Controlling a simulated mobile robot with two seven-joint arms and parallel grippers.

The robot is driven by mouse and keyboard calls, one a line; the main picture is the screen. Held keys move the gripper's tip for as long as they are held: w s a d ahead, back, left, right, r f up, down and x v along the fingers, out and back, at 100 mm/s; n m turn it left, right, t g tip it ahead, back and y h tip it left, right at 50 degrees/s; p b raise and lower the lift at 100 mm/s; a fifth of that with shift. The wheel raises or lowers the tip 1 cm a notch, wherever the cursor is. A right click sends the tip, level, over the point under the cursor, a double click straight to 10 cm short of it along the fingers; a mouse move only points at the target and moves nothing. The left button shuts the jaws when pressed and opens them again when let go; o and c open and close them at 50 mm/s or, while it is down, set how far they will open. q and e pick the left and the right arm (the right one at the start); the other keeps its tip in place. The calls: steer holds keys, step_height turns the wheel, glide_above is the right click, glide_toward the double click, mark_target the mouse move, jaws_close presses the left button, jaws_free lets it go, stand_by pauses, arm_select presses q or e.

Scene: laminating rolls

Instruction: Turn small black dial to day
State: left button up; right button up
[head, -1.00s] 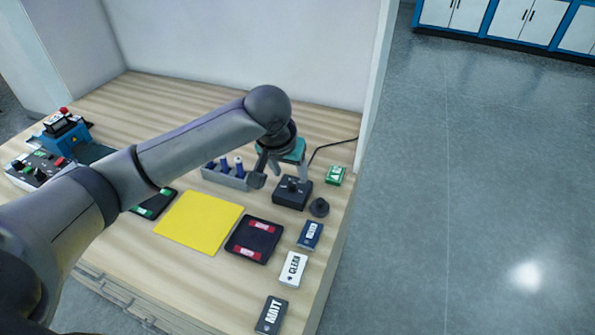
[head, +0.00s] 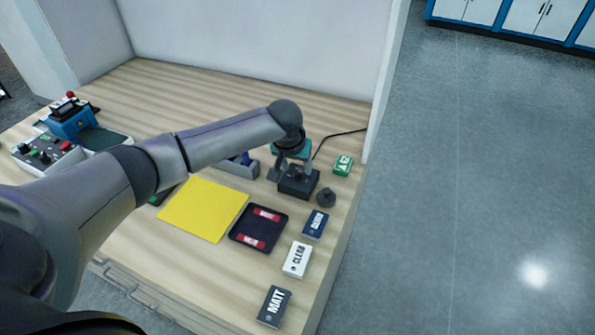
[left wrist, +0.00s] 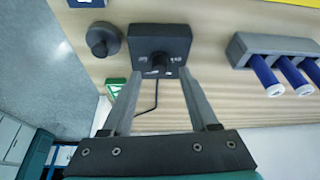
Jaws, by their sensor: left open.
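The small black dial (left wrist: 159,62) stands out from a black box (left wrist: 160,38) with small pale markings beside the dial. In the head view the black box (head: 297,186) sits near the right rear of the bench, its top partly hidden by my gripper. My left gripper (head: 292,172) is open, just above the box. In the left wrist view its two fingertips (left wrist: 160,74) lie on either side of the dial, with a gap on each side. I cannot tell whether they are down at the dial's height. My right gripper is not in view.
A round black knobbed piece (head: 326,198) stands close beside the box. A green-and-white block (head: 343,165) is behind it. A grey rack with blue-handled tools (head: 240,168) is left of the box. A cable runs behind. Labelled blocks line the bench's right edge.

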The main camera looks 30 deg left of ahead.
mark_target(298, 175)
arm_select(q)
steer(key=shift+x, duration=1.35)
steer(key=shift+c, duration=0.3)
jaws_close()
